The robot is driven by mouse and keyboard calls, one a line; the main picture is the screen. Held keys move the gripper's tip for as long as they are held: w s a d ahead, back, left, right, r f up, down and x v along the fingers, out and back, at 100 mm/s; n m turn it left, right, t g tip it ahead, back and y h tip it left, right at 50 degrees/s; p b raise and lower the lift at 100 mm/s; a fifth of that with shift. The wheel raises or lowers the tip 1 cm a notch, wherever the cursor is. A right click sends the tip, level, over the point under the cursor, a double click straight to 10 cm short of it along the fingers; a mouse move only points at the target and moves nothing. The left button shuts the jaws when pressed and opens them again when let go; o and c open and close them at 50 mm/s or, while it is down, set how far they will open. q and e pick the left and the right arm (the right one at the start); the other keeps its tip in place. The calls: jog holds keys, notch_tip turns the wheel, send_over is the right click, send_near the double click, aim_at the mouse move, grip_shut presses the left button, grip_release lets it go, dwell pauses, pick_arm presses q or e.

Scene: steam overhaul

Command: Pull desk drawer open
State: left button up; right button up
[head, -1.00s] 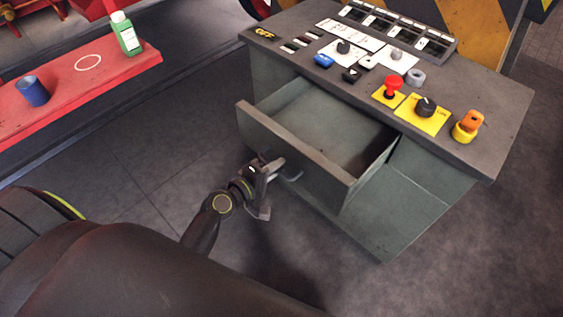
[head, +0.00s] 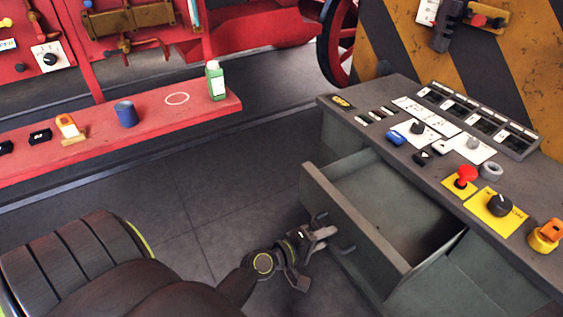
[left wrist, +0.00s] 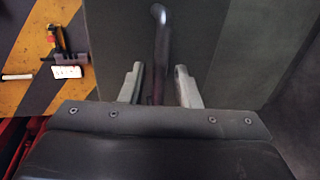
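The desk (head: 335,125) stands at the right, and its grey-green drawer (head: 350,218) is pulled out, with its empty inside showing. The drawer's handle (head: 347,247) is on the front panel and partly hidden by my gripper. My left gripper (head: 324,233) is at the handle, low in front of the drawer. In the left wrist view, the left gripper (left wrist: 160,88) has its two fingers apart, with a gap on each side of the handle (left wrist: 160,45). The handle's near end lies between the fingers. My right gripper is not in view.
Knobs, a red button (head: 466,175) and switches sit on the desk top. A red shelf (head: 80,155) at the left holds a blue cup (head: 125,113) and a green bottle (head: 215,82). The dark floor (head: 170,205) between shelf and desk is clear.

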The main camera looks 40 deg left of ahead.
pick_arm(q)
jog(key=b+v, duration=0.3)
jog(key=v, duration=1.3)
jog(key=shift+f, duration=0.1)
jog(key=s+a+f+m+g+y, duration=0.2)
jog(key=a+f, duration=0.1)
jog(key=f, duration=0.6)
jog(key=s+a+f+m+g+y, duration=0.1)
jog(key=s+a+f+g+y, duration=0.1)
jog(key=f, duration=0.8)
jog(key=s+a+f+m+g+y, duration=0.1)
jog(key=a+f+m+g, duration=0.15)
jog(key=f, duration=0.65)
jog(key=s+d+f+m+g+p, duration=0.1)
jog(key=s+d+f+m+g, duration=0.1)
jog(key=s+f, duration=0.6)
jog(key=s+d+f+m+g+y+p, duration=0.1)
jog(key=s+d+f+m+g, duration=0.1)
jog(key=s+f+m+g, duration=0.3)
jog(key=s+f+m, duration=0.1)
jog(key=s+f, duration=0.3)
jog(key=s, duration=0.2)
jog(key=shift+s, duration=0.35)
